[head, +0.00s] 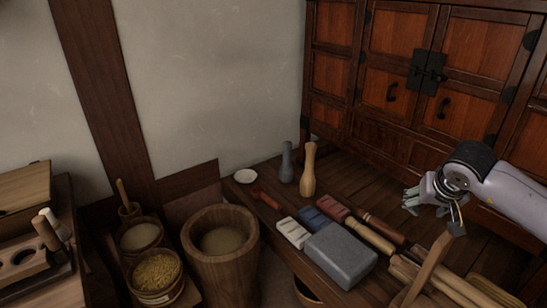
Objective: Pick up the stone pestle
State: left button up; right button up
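The grey stone pestle (286,163) stands upright on the dark wooden bench, near its back left part. It is beside a taller pale wooden pestle (308,171), which partly overlaps its right side or stands very close to it. My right gripper (431,214) comes in from the right, well to the right of the stone pestle, over the bench. Its fingers look spread apart, with nothing between them. My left gripper is not in view.
A white dish (244,176) and a red spoon (266,199) lie left of the pestles. A grey stone block (340,254), several small blocks and wooden-handled tools fill the bench front. A wooden cabinet (430,75) stands behind. A large wooden mortar (221,262) stands left of the bench.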

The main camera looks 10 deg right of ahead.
aim_at(286, 172)
jog(key=i+l+u, duration=0.3)
jog(key=i, duration=0.3)
jog(key=i+l+u, duration=0.3)
jog(key=i, duration=0.25)
jog(key=i+u, duration=0.1)
jog(key=i, duration=0.15)
